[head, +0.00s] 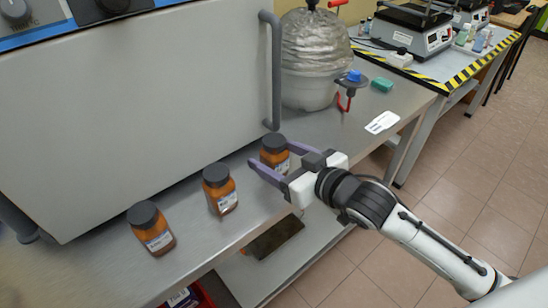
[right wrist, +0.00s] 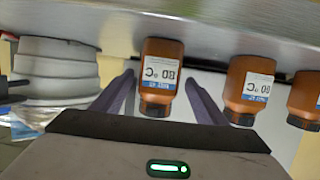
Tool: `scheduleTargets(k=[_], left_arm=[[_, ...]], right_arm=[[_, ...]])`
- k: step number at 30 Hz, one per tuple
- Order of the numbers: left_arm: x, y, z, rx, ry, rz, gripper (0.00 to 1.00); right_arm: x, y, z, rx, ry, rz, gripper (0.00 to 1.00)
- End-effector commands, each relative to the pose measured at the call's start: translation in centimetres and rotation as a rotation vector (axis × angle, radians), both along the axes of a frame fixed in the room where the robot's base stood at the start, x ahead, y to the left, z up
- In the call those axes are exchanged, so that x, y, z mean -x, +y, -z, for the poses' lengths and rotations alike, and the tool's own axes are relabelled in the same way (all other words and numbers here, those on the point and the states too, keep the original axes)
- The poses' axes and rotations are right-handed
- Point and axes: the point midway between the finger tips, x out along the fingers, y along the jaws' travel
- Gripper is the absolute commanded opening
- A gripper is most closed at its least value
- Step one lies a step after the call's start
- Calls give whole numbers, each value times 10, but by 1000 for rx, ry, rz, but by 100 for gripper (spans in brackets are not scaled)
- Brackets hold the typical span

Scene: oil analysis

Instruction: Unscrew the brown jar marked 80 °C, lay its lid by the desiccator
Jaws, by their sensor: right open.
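Three brown jars with dark lids stand in a row on the metal bench. The rightmost jar in the head view (head: 274,158) has its lid on; its upside-down label in the right wrist view (right wrist: 162,75) appears to read 80 °C. My right gripper (head: 270,153) is open, with its fingers on either side of this jar; I cannot tell whether they touch it. The desiccator (head: 312,60), a rounded vessel with a silvery upper part, stands behind on the bench; its pale ribbed body seems to show in the right wrist view (right wrist: 55,70). My left gripper is out of view.
The middle jar (head: 219,190) and left jar (head: 151,229) stand to the left. A large grey oven (head: 140,110) with a handle rises behind them. A blue-capped item (head: 350,78), green block (head: 382,85) and white label card (head: 382,122) lie right of the desiccator.

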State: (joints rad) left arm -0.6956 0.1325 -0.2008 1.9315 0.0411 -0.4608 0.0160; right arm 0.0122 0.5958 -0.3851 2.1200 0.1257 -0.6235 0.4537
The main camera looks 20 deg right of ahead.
Motion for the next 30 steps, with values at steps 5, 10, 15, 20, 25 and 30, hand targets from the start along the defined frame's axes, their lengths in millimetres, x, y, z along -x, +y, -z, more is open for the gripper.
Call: scheduleTargets(k=[5, 10, 15, 20, 25, 30], left_arm=[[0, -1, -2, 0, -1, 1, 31], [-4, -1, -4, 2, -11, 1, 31], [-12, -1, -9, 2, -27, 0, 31], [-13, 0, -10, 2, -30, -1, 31], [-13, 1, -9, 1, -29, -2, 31], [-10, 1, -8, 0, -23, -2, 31]], right_arm=[[-26, 7, 4, -1, -2, 0, 67], [-42, 14, 11, 0, 0, -1, 67], [-43, 14, 12, 1, 0, -1, 67], [-43, 14, 12, 1, 1, -1, 55], [-43, 14, 12, 1, 1, -1, 26], [-43, 14, 11, 0, -2, -1, 17]])
